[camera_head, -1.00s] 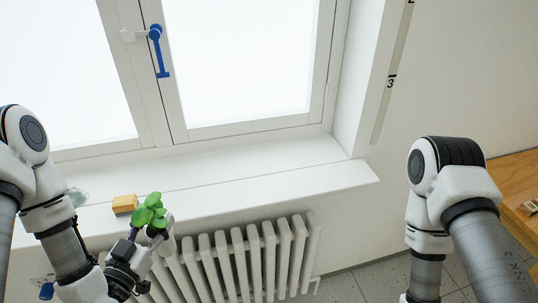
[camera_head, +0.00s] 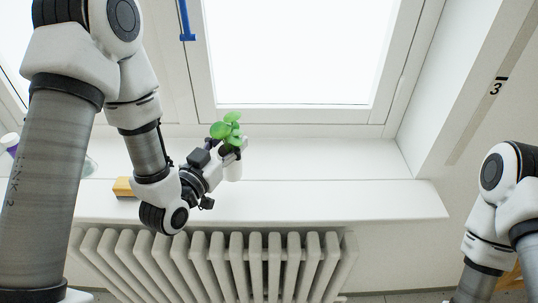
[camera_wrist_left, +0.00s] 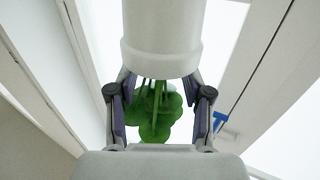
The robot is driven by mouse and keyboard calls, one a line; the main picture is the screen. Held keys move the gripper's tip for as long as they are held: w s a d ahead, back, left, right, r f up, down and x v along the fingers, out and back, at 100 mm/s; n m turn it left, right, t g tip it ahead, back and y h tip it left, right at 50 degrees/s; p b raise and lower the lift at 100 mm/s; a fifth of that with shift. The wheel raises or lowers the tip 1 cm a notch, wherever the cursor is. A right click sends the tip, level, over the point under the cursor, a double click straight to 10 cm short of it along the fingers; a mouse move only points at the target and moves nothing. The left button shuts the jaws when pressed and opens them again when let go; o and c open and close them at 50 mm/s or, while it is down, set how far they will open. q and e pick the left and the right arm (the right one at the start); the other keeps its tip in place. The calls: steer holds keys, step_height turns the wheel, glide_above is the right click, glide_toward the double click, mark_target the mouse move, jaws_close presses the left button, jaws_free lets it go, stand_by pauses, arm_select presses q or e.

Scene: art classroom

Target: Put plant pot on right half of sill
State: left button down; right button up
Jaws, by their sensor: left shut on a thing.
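The plant pot (camera_head: 234,171) is white and holds a plant with round green leaves (camera_head: 227,129). My left gripper (camera_head: 228,153) is shut on it, reaching in from the left. The pot looks upright in the head view, in front of or over the white window sill (camera_head: 340,195); I cannot tell whether its base touches the sill. In the left wrist view the pot (camera_wrist_left: 162,40) lies between the fingers of the left gripper (camera_wrist_left: 162,108), with the leaves hanging toward the palm in the picture. My right gripper is out of view.
A yellow block (camera_head: 122,187) lies on the sill left of the pot, partly behind my left arm. The sill right of the pot is bare up to its right end. A ribbed radiator (camera_head: 265,265) stands below. The closed-looking window (camera_head: 300,55) is behind.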

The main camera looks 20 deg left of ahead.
arm_select(q)
steer(key=shift+w+d+f+b, duration=0.25)
steer(key=shift+w+f+b, duration=0.15)
steer(key=shift+w, duration=0.1)
steer(key=shift+w+d+f+b, duration=0.25)
steer(key=shift+w+f+b, duration=0.1)
steer(key=shift+w, duration=0.15)
steer(key=w+d+f+p, duration=0.3)
steer(key=w+d+p, duration=0.1)
steer(key=w, duration=0.3)
steer(key=shift+w+f, duration=0.25)
steer(key=shift+w, duration=0.1)
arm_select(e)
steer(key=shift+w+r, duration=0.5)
arm_select(q)
steer(key=shift+s+d+f, duration=0.1)
steer(key=shift+d+f, duration=0.05)
steer(key=c, duration=0.7)
jaws_free()
steer(key=shift+o, duration=1.1)
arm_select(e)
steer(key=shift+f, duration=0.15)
